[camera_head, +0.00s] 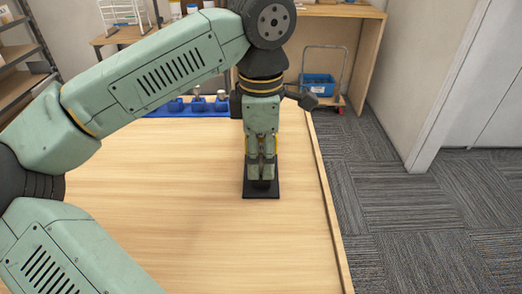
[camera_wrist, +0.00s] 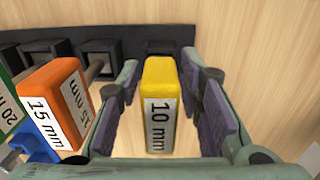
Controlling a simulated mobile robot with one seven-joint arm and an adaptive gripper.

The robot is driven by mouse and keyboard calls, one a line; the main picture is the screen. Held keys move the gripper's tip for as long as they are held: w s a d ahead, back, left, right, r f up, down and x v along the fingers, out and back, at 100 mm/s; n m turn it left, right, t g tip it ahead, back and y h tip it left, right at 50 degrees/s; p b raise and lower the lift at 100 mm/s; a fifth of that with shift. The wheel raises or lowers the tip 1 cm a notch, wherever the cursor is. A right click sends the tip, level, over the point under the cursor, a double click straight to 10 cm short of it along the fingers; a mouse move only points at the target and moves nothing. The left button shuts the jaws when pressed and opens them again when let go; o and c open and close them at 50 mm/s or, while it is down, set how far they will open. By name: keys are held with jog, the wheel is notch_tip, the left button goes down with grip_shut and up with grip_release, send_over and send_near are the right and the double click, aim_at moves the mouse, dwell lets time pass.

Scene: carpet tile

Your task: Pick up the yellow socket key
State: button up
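The yellow socket key (camera_wrist: 160,105) shows in the wrist view with its handle labelled "10 mm". Its handle stands between the two fingers of my gripper (camera_wrist: 165,115), with a visible gap on each side. The gripper is open around it and not closed on it. In the head view my gripper (camera_head: 262,178) points down over the dark rack (camera_head: 262,195) on the wooden table; the yellow key cannot be made out there. The key's lower end is hidden in the wrist view.
In the wrist view an orange "15 mm" key (camera_wrist: 62,98), a green "20 mm" key (camera_wrist: 10,110) and a blue key (camera_wrist: 35,142) are left of my gripper. The table (camera_head: 190,230) is clear in front. A blue holder (camera_head: 165,110) with small parts is behind.

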grip_shut()
dwell(0.6)
